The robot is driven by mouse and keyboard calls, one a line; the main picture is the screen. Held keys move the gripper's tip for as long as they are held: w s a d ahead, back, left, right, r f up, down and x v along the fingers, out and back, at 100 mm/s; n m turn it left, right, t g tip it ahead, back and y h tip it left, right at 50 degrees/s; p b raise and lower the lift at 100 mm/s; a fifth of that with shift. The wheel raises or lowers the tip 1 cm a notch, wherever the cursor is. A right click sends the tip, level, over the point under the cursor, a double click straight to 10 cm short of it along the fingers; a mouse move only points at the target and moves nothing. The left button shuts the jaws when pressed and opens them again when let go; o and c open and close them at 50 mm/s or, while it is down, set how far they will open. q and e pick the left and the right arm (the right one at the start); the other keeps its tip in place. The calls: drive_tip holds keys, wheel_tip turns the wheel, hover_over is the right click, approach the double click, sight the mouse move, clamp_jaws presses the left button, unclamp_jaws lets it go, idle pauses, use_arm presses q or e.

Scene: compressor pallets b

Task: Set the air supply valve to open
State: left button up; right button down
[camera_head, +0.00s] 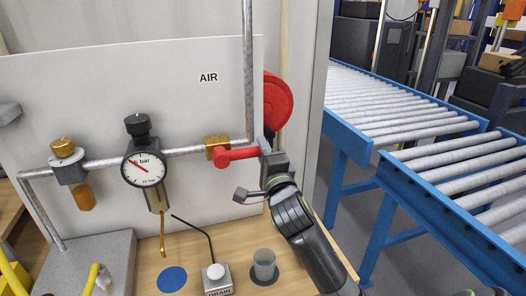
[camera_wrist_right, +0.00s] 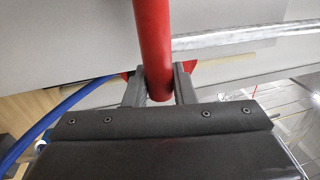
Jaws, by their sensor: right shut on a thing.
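The air supply valve has a brass body (camera_head: 216,146) on the grey pipe, below the "AIR" label on the white panel. Its red lever (camera_head: 238,154) points right from the body. My right gripper (camera_head: 268,156) is shut on the lever's outer end. In the right wrist view the red lever (camera_wrist_right: 153,45) runs down between the two grey fingers (camera_wrist_right: 158,88), with its end at the jaws. My left gripper is in neither view.
A pressure gauge (camera_head: 144,168) with a black knob and a brass-capped unit (camera_head: 68,160) sit left along the pipe. A red round object (camera_head: 278,102) is behind my gripper. A drain button box (camera_head: 217,278) and a grey cup (camera_head: 264,264) stand below. A roller conveyor (camera_head: 460,165) is right.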

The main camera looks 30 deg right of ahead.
idle(0.3)
drive_tip(key=c, duration=1.3)
unclamp_jaws()
drive_tip(key=shift+w+f, duration=0.1)
drive_tip(key=shift+o, duration=0.2)
drive_tip(key=p+v, duration=0.2)
drive_tip(key=v, duration=1.5)
drive_tip(key=shift+s+p, duration=0.25)
drive_tip(key=shift+p, duration=0.05)
drive_tip(key=shift+f, duration=0.15)
